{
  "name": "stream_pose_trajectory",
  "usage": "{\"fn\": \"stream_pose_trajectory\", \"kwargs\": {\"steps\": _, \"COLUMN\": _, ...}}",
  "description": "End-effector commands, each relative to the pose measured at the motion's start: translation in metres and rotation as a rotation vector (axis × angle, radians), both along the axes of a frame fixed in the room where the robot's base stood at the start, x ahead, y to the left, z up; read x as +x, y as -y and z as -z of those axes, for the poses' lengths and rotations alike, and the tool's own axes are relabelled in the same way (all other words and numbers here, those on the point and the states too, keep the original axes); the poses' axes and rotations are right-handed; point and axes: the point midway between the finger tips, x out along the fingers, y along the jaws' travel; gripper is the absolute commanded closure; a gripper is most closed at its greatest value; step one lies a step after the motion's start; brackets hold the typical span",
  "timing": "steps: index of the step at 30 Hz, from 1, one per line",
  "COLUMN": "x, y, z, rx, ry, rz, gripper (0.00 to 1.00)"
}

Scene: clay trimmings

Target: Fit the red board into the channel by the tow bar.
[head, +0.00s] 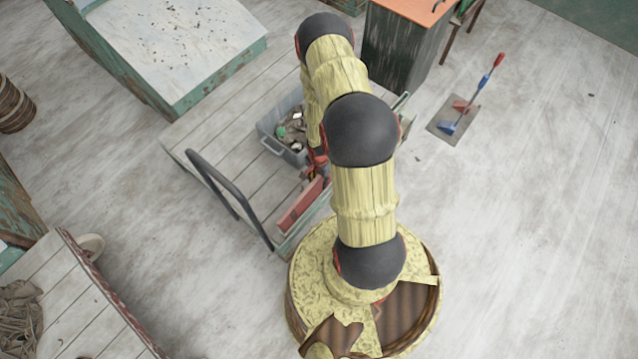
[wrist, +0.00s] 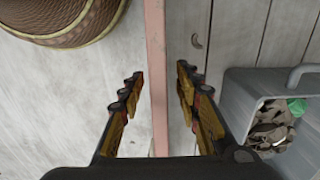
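The red board (head: 301,205) stands on edge along the near right edge of the planked cart (head: 213,148) in the head view. In the wrist view the board (wrist: 155,45) runs as a narrow pinkish strip from the top down between my fingers. My gripper (wrist: 158,88) is open, with one finger on each side of the board and a gap to both. In the head view my arm mostly hides my gripper (head: 318,168). A dark looped bar (head: 228,195) rises at the cart's near left end; I cannot tell whether it is the tow bar. The channel cannot be made out.
A grey bin (head: 270,135) of clay scraps stands on the cart, close to my gripper's right in the wrist view (wrist: 240,105). A pale-topped table (head: 180,45) and a dark cabinet (head: 400,40) stand behind.

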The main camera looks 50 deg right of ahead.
Motion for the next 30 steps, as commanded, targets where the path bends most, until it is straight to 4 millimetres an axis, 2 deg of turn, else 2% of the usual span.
{"fn": "stream_pose_trajectory", "kwargs": {"steps": 1, "x": -0.001, "y": -0.001, "z": 0.012, "rx": 0.001, "ry": -0.001, "rz": -0.002, "gripper": 0.67}}
{"fn": "stream_pose_trajectory", "kwargs": {"steps": 6, "x": -0.001, "y": -0.001, "z": 0.031, "rx": 0.001, "ry": -0.001, "rz": 0.0, "gripper": 0.67}}
{"fn": "stream_pose_trajectory", "kwargs": {"steps": 16, "x": -0.001, "y": -0.001, "z": 0.033, "rx": 0.0, "ry": -0.001, "rz": 0.0, "gripper": 0.67}}
{"fn": "stream_pose_trajectory", "kwargs": {"steps": 30, "x": -0.001, "y": -0.001, "z": 0.033, "rx": 0.0, "ry": -0.001, "rz": 0.0, "gripper": 0.94}}
